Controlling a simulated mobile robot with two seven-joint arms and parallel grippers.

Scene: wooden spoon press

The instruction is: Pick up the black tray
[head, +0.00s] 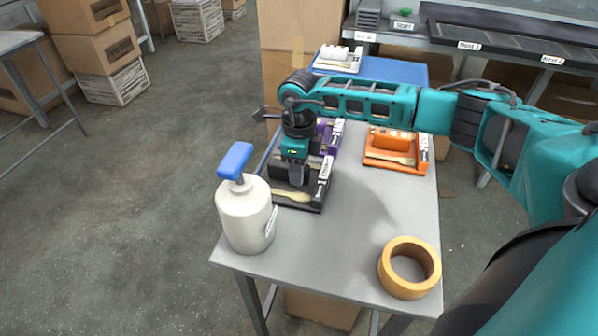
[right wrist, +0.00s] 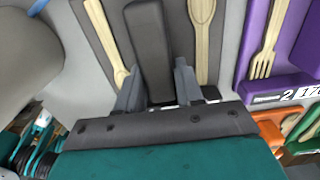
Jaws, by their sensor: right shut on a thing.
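The black tray (head: 312,207) lies on the grey table, left of its middle, with a pale wooden spoon (head: 291,196) along its near side. A dark block-like grip (right wrist: 150,45) stands at its middle. In the right wrist view, wooden utensils (right wrist: 201,35) lie on both sides of that block on the dark tray surface (right wrist: 177,22). My right gripper (head: 295,182) points down over the tray and is shut on the block, one finger on each side (right wrist: 158,88). My gripper and arm hide part of the tray's far side. My left gripper is out of view.
A white canister (head: 243,217) with a blue handle stands close at the tray's near left. A purple tray (head: 329,136) sits just behind. An orange tray (head: 395,166) is farther right. A tape roll (head: 410,246) lies near the front right. The table's middle (head: 365,215) is clear.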

